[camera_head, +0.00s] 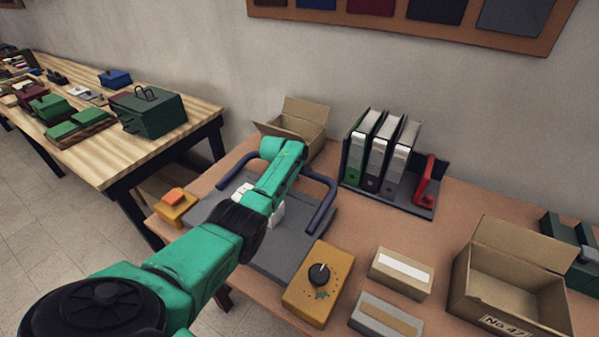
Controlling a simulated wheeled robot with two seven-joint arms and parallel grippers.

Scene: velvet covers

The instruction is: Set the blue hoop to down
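The blue hoop (325,205) is a dark blue bent bar over a grey plate (275,257) on the near table. Its left limb and right limb show on either side of my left arm, and the arm covers its middle. I cannot tell for sure whether the hoop stands up, tilts or lies flat. My green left arm reaches in from the lower left, across the plate, and its far end is at the hoop's hidden middle. The fingers of my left gripper are hidden behind the arm. White pieces (278,214) show on the plate beside the arm. My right gripper is not in view.
An orange box with a black knob (319,274) stands right of the plate, and a yellow box with an orange top (173,205) left of it. Behind are an open carton (297,125) and a binder rack (385,155). Another carton (510,285) stands at right.

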